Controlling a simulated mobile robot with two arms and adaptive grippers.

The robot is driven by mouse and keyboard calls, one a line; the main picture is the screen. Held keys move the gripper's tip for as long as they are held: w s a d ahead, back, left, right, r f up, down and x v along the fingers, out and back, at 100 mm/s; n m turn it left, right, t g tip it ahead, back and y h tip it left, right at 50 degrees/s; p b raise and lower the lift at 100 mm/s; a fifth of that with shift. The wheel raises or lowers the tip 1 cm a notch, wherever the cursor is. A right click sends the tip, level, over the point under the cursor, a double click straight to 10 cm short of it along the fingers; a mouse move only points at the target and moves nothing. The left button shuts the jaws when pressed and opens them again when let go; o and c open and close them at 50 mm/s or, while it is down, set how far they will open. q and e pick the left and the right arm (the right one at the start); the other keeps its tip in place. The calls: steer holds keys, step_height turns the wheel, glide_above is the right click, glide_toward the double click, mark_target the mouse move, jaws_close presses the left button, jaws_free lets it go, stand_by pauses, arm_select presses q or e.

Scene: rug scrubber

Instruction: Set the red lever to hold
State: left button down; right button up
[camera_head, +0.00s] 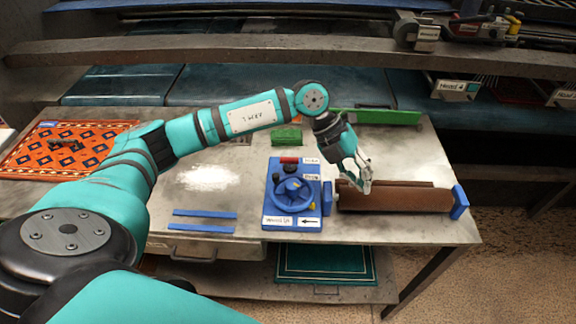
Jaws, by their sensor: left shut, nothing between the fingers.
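A blue control box (274,200) stands on the metal table, with a blue handwheel on its top. The red lever (289,160) is at the box's far end, beside a small white label (311,161); a second label (311,177) sits just below it. The lettering is too small to read surely, so I cannot tell which setting the lever is at. My left gripper (366,187) is shut and empty, right of the box and over the brown roller (400,201). It is apart from the lever. My right gripper is not in view.
The roller lies right of the box between blue end brackets (460,202). A green block (286,135) and a long green piece (376,116) lie behind. Two blue strips (204,214) and white powder (203,178) are left. An orange patterned rug (60,150) covers the table's left end.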

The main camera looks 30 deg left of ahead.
arm_select(q)
steer(key=w+a+n+y, duration=0.1)
steer(key=a+y, duration=0.4)
steer(key=a, duration=0.6)
steer(key=r+n+g+y, duration=0.1)
steer(key=r+n+y, duration=0.1)
steer(key=y, duration=0.1)
glide_above(288, 162)
steer(key=s+d, duration=0.1)
steer(key=s, duration=0.1)
steer(key=shift+w, duration=0.1)
steer(key=shift+d+f, duration=0.1)
steer(key=shift+f, duration=0.05)
steer(key=f+p, duration=0.1)
steer(key=f, duration=0.2)
steer(key=f+p, duration=0.1)
steer(key=f, duration=0.2)
steer(key=f+p, duration=0.1)
steer(key=f, duration=0.3)
steer(key=shift+s+d, duration=0.15)
steer(key=shift+s, duration=0.1)
steer(key=shift+w+a+r+g+h, duration=0.25)
steer(key=shift+w+r+g+h, duration=0.15)
steer(key=shift+g+h, duration=0.15)
